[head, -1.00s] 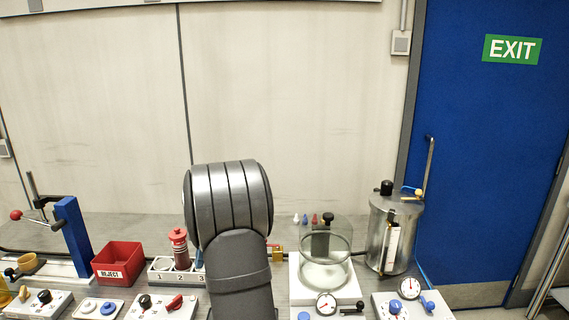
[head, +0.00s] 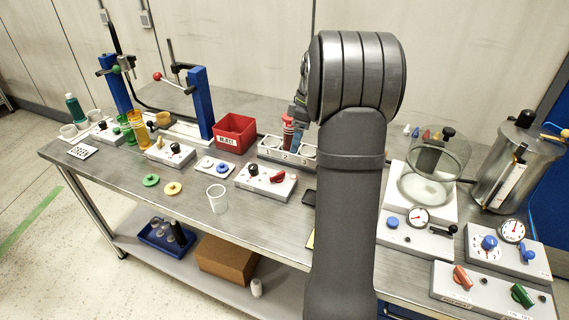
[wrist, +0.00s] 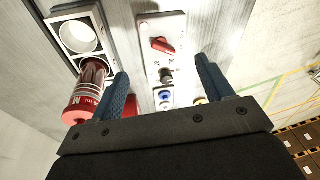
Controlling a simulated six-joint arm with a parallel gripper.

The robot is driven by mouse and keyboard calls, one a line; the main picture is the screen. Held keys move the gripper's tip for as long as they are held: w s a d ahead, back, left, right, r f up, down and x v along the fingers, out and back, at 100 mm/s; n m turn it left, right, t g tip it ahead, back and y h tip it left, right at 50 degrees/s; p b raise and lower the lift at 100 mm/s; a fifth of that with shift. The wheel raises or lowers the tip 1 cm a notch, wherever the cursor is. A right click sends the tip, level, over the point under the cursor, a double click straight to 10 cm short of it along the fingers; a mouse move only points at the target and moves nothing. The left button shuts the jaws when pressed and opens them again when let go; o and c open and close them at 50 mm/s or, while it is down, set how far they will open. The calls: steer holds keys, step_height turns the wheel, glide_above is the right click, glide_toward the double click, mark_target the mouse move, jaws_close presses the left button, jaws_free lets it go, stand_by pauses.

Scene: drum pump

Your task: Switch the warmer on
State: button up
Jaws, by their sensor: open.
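A white control box (head: 262,181) sits on the bench in front of the numbered block, with a red rotary switch (head: 278,177) and a black dial (head: 253,170). No readable label says it is the warmer. In the wrist view the box (wrist: 152,30) lies beyond and between the fingers; its red switch (wrist: 162,45) is slanted, and numbers mark the dial (wrist: 166,74). My gripper (wrist: 162,68) is open, with nothing between its blue fingers, above and apart from the box. In the head view my arm hides most of the gripper.
A red-capped bottle (wrist: 86,92) stands in the numbered block (head: 270,155), close beside the left finger in the wrist view. A red reject bin (head: 235,132), a clear cup (head: 217,199) and a plate with blue and white discs (head: 214,167) are nearby. A glass chamber (head: 435,165) stands right.

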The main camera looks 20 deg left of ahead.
mark_target(278, 174)
steer(key=s+a+r+m+t+h, duration=0.25)
steer(key=a+r+m, duration=0.2)
steer(key=m, duration=0.35)
steer(key=shift+g+y, duration=0.35)
steer(key=shift+g, duration=0.1)
steer(key=f, duration=1.1)
steer(key=a+f, duration=0.1)
steer(key=f, duration=0.5)
steer(key=shift+s+f, duration=0.1)
steer(key=shift+s, duration=0.1)
